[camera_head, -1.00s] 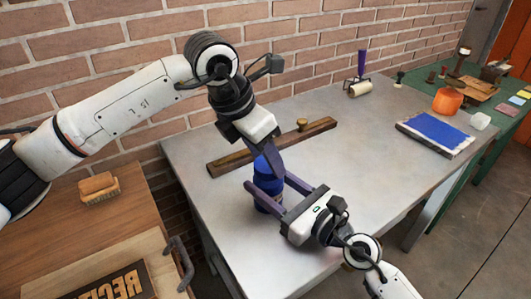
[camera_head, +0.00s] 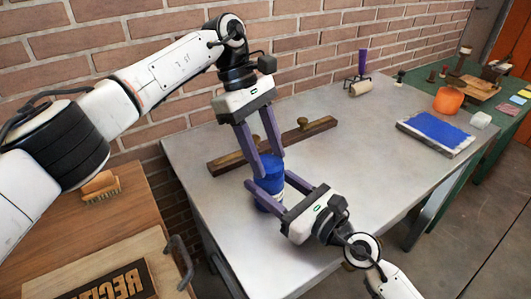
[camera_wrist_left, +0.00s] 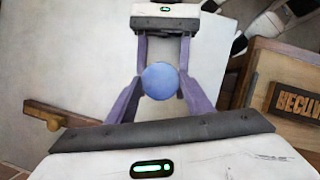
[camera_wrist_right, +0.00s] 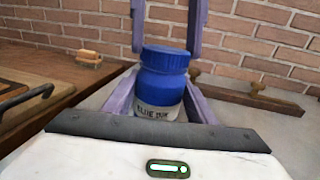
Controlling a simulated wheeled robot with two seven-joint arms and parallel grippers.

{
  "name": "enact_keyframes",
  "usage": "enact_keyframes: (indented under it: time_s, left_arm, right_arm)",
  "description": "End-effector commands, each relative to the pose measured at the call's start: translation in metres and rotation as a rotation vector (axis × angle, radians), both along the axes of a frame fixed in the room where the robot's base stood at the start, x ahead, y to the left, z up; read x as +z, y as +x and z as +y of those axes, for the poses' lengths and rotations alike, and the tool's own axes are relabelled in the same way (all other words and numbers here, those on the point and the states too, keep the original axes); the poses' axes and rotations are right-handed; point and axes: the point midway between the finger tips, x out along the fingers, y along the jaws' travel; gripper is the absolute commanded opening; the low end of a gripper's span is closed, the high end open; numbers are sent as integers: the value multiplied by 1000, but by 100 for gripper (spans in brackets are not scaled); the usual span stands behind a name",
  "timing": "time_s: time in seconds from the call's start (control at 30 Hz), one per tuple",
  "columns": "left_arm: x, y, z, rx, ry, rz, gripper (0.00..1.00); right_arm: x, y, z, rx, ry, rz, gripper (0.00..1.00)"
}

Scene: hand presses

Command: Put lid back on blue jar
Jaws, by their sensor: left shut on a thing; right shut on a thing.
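The blue jar (camera_wrist_right: 158,88), with a pale label reading "BLUE INK", stands upright near the table's near left edge. The blue lid (camera_wrist_right: 166,58) sits on top of the jar and looks level; I cannot tell how tightly it is seated. In the left wrist view the lid (camera_wrist_left: 160,81) shows as a round blue disc. My left gripper (camera_head: 266,165) reaches down from above and is shut on the lid. My right gripper (camera_head: 271,184) comes from the near right, lower down, and is shut on the jar body. Its fingers partly hide the jar.
A wooden bar with knobs (camera_head: 318,127) lies just behind the jar. A roller (camera_head: 360,87) and a blue pad (camera_head: 437,133) are farther right. A brush (camera_head: 98,186) and a type block (camera_head: 120,283) are on the wooden surface at left. The table's middle right is clear.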

Motion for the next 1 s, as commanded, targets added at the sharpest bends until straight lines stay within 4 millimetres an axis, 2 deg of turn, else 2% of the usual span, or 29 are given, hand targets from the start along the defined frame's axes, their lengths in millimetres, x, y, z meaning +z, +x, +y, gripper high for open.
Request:
enact_keyframes:
  time_s: [0.2, 0.53, 0.57, 0.63, 1.0]
  left_arm:
    - [1, 1, 0, -135, -6, -4, 26]
    - [1, 1, 0, -149, -8, -5, 26]
    - [1, 1, 0, -149, -8, -5, 52]
    - [1, 1, 0, -148, -8, -4, 64]
    - [4, 1, 0, -148, -7, -5, 65]
  right_arm:
    - [-1, -1, 1, 2, -5, -1, 0]
    - [-1, -1, 1, 2, -4, 1, 0]
    - [-1, -1, 1, 2, -4, 1, 0]
    - [-2, -1, 1, 2, -4, 1, 0]
    - [-1, -1, 1, 2, -4, 1, 0]
